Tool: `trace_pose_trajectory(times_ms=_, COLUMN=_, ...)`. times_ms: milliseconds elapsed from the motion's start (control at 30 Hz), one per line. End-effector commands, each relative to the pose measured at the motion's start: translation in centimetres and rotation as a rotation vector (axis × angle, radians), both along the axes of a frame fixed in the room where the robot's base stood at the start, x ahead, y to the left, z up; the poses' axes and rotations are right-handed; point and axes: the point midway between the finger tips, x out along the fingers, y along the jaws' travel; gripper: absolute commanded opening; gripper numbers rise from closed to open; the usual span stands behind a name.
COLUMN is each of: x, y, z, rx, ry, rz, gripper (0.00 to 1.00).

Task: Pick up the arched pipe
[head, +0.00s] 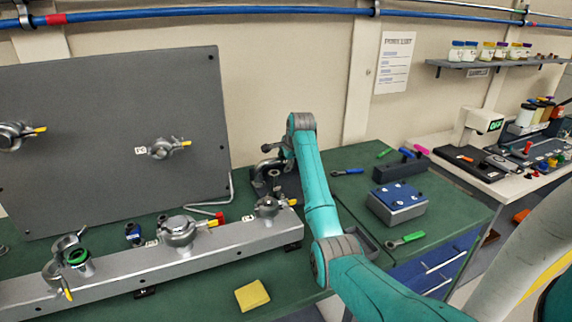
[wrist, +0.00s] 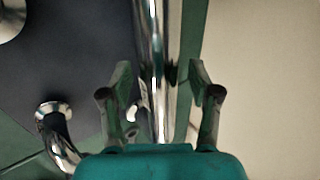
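In the wrist view a shiny metal pipe (wrist: 152,40) runs up the picture between the two fingers of my gripper (wrist: 160,76). The fingers stand apart, one on each side of the pipe, with a visible gap on the right. A curved metal end with a round flange (wrist: 53,108) shows at lower left; I cannot tell whether it joins the same pipe. In the head view my gripper (head: 266,172) is low over the green bench, behind the right end of the metal rail. There my arm and gripper hide much of the pipe, and its arch is not clear.
A metal rail (head: 120,272) with clamps and fittings crosses the bench's left front. A large grey panel (head: 100,110) stands behind it. A yellow sponge (head: 252,295) lies in front. A blue-topped block (head: 398,202) and a green-handled tool (head: 406,240) lie right of my arm.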

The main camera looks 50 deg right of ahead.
Motion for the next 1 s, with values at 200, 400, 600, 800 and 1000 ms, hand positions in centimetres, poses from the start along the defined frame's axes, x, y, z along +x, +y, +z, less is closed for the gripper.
trace_pose_trajectory(times_ms=200, x=0.0, y=0.0, z=0.0, rx=0.0, ry=0.0, rz=0.0, gripper=0.1)
trace_pose_trajectory(times_ms=400, x=0.0, y=0.0, z=0.1, rx=-0.001, ry=-0.001, rz=0.0, gripper=0.0)
trace_pose_trajectory(times_ms=600, x=0.0, y=0.0, z=0.7, rx=-0.003, ry=-0.002, rz=0.0, gripper=0.0)
trace_pose_trajectory(times_ms=800, x=0.1, y=-0.1, z=3.9, rx=-0.004, ry=-0.004, rz=0.0, gripper=0.0)
trace_pose_trajectory(times_ms=1000, x=0.0, y=0.0, z=7.5, rx=-0.003, ry=-0.003, rz=0.0, gripper=0.0)
